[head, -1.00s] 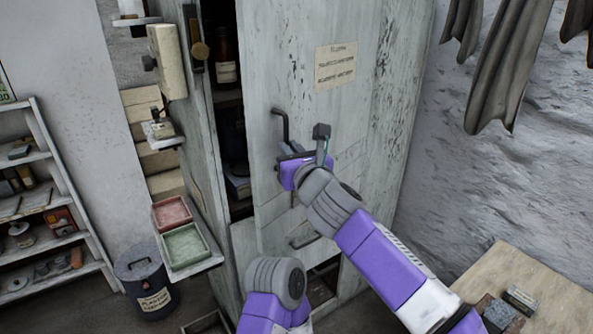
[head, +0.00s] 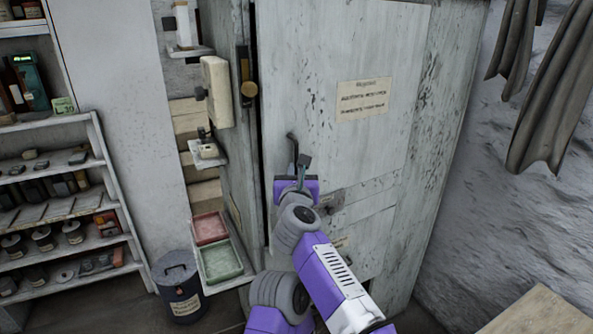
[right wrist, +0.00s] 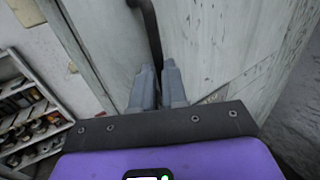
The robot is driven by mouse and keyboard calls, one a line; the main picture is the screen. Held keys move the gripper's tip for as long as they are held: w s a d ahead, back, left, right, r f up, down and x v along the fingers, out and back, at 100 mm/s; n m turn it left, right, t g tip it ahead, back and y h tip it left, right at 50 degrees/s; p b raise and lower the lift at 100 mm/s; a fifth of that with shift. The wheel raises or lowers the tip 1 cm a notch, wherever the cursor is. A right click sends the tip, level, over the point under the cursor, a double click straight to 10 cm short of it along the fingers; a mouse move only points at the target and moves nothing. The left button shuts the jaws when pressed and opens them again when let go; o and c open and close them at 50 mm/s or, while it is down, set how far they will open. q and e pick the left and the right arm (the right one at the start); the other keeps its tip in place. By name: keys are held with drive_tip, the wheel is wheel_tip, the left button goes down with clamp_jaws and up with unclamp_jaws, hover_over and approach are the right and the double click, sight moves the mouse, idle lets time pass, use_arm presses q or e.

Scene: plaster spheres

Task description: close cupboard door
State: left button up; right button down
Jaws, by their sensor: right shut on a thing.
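The cupboard door (head: 345,150) is a tall, worn grey panel with a paper label. Only a thin dark gap shows along its left edge. Its dark bent handle (head: 291,142) is near that edge. My right gripper (head: 297,168) is shut on the handle's lower part. In the right wrist view, the handle (right wrist: 150,25) runs down between the two grey fingers of my right gripper (right wrist: 158,85). The door (right wrist: 215,45) fills much of that view. My left gripper is not in view.
Left of the cupboard, a small shelf holds a red tray (head: 210,228) and a green tray (head: 221,260). A dark bin (head: 179,290) stands below. Shelves (head: 60,205) with jars are at far left. Grey cloths (head: 550,95) hang at right above a table corner (head: 540,312).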

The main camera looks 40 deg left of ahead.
drive_tip(key=shift+s+a+f, duration=0.2)
drive_tip(key=shift+s+a, duration=0.25)
drive_tip(key=shift+a, duration=0.05)
drive_tip(key=c, duration=1.4)
unclamp_jaws()
drive_tip(key=shift+c, duration=0.2)
drive_tip(key=shift+o, duration=1.4)
drive_tip(key=shift+s+r, duration=0.1)
drive_tip(key=shift+s, duration=0.1)
drive_tip(key=b+v, duration=0.6)
drive_tip(key=v, duration=0.1)
drive_tip(key=shift+d, duration=0.4)
drive_tip(key=shift+w, duration=0.1)
